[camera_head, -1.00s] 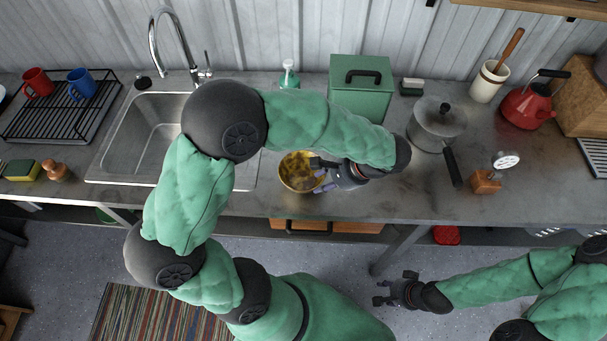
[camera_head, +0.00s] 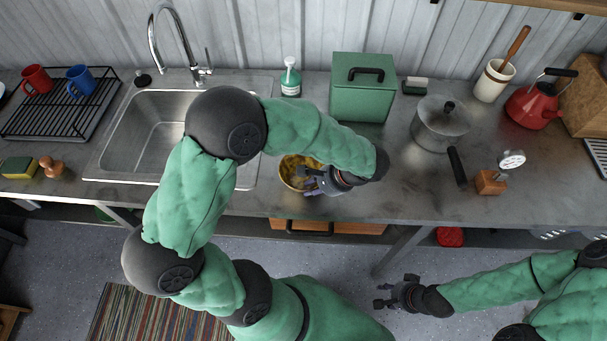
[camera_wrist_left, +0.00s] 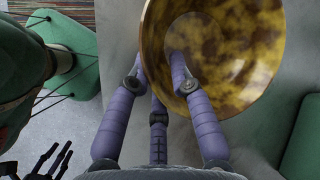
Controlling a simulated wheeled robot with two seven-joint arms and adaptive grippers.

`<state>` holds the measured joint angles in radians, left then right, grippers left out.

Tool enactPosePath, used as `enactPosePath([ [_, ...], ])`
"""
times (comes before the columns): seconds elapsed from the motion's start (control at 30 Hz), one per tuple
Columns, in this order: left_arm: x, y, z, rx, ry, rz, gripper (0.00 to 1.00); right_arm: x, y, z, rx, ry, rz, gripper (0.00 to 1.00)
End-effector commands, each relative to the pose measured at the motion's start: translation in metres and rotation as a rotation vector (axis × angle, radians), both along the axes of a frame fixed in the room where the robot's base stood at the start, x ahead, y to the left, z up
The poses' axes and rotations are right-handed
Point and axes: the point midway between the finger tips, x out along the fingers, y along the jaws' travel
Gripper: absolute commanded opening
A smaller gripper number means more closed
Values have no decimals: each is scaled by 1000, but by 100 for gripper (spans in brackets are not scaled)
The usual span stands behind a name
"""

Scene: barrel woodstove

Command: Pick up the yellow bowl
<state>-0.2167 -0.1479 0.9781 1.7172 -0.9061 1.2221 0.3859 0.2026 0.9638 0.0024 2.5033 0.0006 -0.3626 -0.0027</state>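The yellow bowl (camera_head: 291,172), mottled yellow and brown, sits on the metal counter right of the sink, partly hidden by my left gripper. My left gripper (camera_head: 309,184) is at the bowl's right side. In the left wrist view, the bowl (camera_wrist_left: 235,48) fills the upper right. The left gripper's fingers (camera_wrist_left: 156,72) are spread across the bowl's near rim, one reaching inside and one outside. A gap shows between the fingertips; firm contact cannot be made out. My right gripper (camera_head: 382,294) is open and empty, in front of the counter over the floor.
The sink (camera_head: 150,135) is left of the bowl. A green box (camera_head: 360,100) and a soap bottle (camera_head: 290,78) stand behind it. A grey pot (camera_head: 438,128) with a black handle stands to the right. The counter's front edge is close to the bowl.

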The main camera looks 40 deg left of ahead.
Motion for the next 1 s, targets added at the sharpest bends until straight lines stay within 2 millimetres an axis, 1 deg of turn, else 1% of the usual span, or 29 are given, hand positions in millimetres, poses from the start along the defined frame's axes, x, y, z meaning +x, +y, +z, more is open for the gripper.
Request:
enactPosePath([
  [0.43, 0, 0, 1, 0, -1, 1, 0, 0, 0, 0, 0, 0, 0, 40],
  [0.57, 0, 0, 6, 1, -2, 0, 0, 0, 0, 2, 0, 0, 0, 40],
  [0.67, 1, 0, 15, 1, -2, 0, 0, 0, 0, 6, 0, 0, 0, 40],
  [0.8, 1, 0, 36, -1, -5, 1, 0, 0, 0, 13, 0, 0, 0, 40],
  [0.87, 0, -10, 45, 0, -4, -4, 0, 0, 0, 16, 0, 0, 0, 40],
  [1.0, -3, -35, 75, -1, -5, -6, 0, 0, 0, 25, 0, 0, 0, 40],
])
